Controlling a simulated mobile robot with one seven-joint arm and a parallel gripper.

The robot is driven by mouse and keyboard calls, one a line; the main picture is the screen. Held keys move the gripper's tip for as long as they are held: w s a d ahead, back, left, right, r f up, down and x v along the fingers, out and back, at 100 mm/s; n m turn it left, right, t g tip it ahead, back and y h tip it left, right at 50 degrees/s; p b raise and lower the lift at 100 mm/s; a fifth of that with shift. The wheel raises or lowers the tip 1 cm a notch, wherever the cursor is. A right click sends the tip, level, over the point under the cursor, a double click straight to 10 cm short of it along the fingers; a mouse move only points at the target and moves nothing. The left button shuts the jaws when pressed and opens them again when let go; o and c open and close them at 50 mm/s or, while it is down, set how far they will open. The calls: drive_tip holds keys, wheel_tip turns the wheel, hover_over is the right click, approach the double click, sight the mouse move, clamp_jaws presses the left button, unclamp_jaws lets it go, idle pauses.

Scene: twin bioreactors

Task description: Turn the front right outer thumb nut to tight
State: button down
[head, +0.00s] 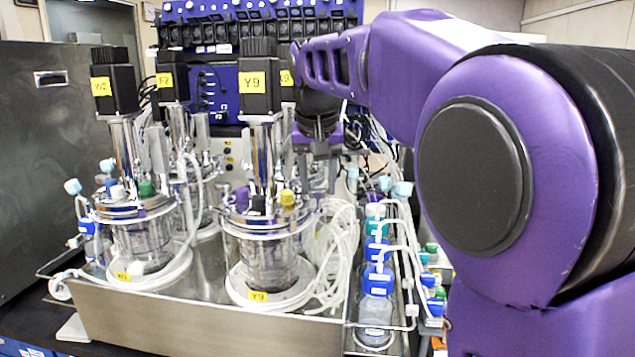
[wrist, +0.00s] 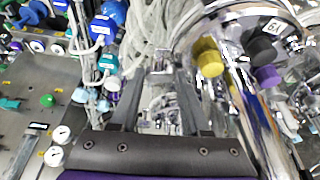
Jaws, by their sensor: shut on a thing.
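The front right reactor (head: 268,235) carries a black motor labelled Y9 (head: 259,90) on a metal column. Its round metal lid shows at the right of the wrist view, with yellow (wrist: 208,57) and purple caps. My gripper (head: 322,180) reaches down just right of this reactor's lid, partly lost among tubing and metal parts in the head view. In the wrist view my gripper (wrist: 163,77) has its two dark fingers closing in on a small metallic piece (wrist: 161,62) beside the lid's rim. It appears to be the outer thumb nut; its turn position cannot be told.
The front left reactor (head: 138,225) and others behind stand in the same steel tray (head: 200,320). Coiled clear tubing (head: 338,250) hangs right of the front right reactor. Blue-capped bottles (head: 376,300) line the tray's right side. Tubing crowds the space around my gripper.

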drive_tip(key=shift+a+m, duration=0.1)
drive_tip(key=shift+m, duration=0.5)
drive_tip(key=shift+h, duration=0.3)
drive_tip(key=shift+c, duration=1.8)
unclamp_jaws()
drive_tip(key=shift+r, duration=0.1)
drive_tip(key=v, duration=1.7)
drive_tip(key=shift+r, duration=0.2)
